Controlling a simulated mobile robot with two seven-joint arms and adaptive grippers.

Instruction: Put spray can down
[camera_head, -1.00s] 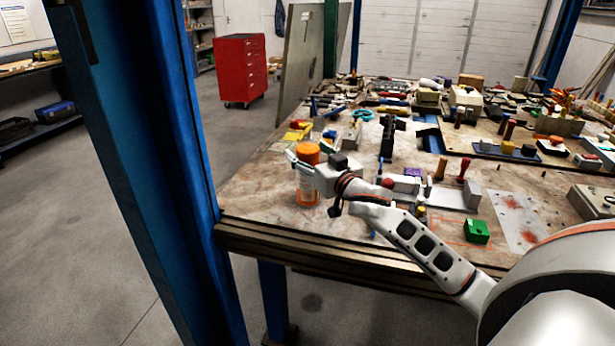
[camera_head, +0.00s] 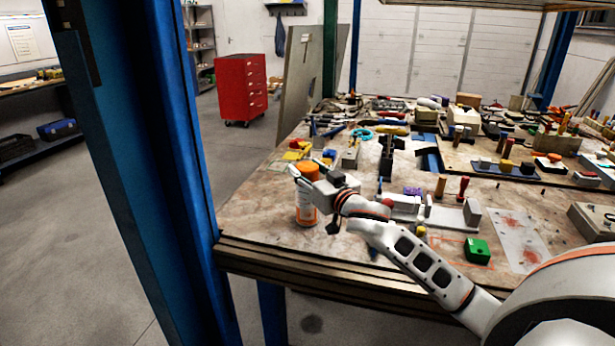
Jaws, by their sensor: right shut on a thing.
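The spray can (camera_head: 306,209), with an orange top and an orange and white body, stands upright at the left front part of the workbench (camera_head: 262,215). My right gripper (camera_head: 301,176) is shut on it near its top, with the arm reaching in from the right. The can's base appears at the bench top; I cannot tell whether it touches. Part of the can is hidden behind the gripper. My left gripper is not in view.
A blue post (camera_head: 150,150) stands left of the bench. A green block (camera_head: 477,251) and a grey fixture (camera_head: 440,213) lie to the right of the can. Tools crowd the back. Bare bench shows left of the can.

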